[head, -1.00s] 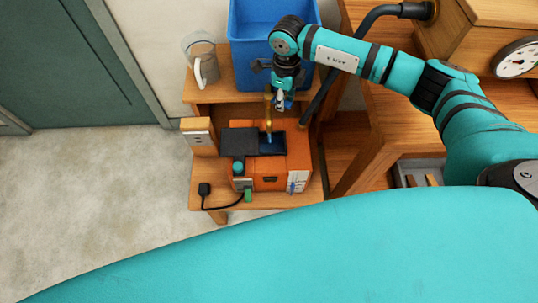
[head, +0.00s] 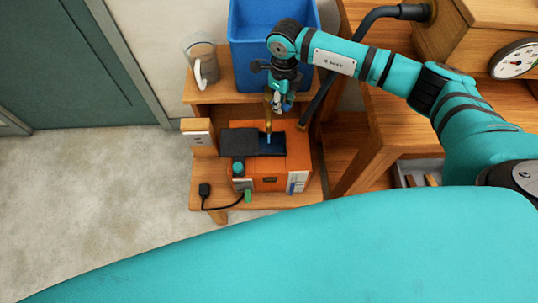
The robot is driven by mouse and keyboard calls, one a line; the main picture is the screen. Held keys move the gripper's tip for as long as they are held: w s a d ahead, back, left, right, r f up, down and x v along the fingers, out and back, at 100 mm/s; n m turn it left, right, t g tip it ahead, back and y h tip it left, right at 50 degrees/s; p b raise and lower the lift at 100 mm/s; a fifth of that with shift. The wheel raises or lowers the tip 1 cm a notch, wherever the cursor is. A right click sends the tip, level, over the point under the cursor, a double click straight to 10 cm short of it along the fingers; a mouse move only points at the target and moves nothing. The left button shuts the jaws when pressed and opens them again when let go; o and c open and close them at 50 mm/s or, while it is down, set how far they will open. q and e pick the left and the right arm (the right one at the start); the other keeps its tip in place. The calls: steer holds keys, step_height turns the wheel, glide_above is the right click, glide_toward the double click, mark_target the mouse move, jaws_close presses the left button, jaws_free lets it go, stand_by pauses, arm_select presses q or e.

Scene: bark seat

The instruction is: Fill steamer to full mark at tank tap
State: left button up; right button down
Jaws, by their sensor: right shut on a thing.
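The orange steamer (head: 272,178) stands on the low wooden shelf with its dark lid (head: 239,143) folded open to the left. The blue tank (head: 275,40) stands above and behind it. A brass tap (head: 268,108) comes down from the tank over the steamer's dark opening (head: 271,146). A thin blue stream (head: 268,138) shows below the spout. A narrow sight strip (head: 298,182) on the steamer's front shows blue; its marks are too small to read. My right gripper (head: 282,103) is shut at the tap, apparently on its handle, which it mostly hides. My left gripper is out of view.
A clear jug (head: 202,60) with a white handle stands left of the tank. A wooden block with a socket (head: 198,135) sits left of the steamer. A black plug and cord (head: 205,190) lie at the shelf's front left. A dark hose (head: 325,85) hangs at right.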

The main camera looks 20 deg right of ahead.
steer(key=a+m+p, duration=0.1)
steer(key=m, duration=0.2)
steer(key=a+m+p, duration=0.1)
steer(key=m, duration=0.2)
steer(key=a+m+p, duration=0.1)
steer(key=m, duration=0.3)
steer(key=shift+s+a+r+p, duration=0.3)
steer(key=shift+s+p, duration=0.1)
steer(key=shift+a+f+m, duration=0.2)
steer(key=shift+a+m, duration=0.05)
steer(key=shift+m, duration=0.65)
steer(key=c, duration=1.2)
jaws_free()
steer(key=shift+o, duration=0.2)
step_height(320, 180, up, 8)
steer(key=p, duration=0.6)
steer(key=shift+s, duration=0.1)
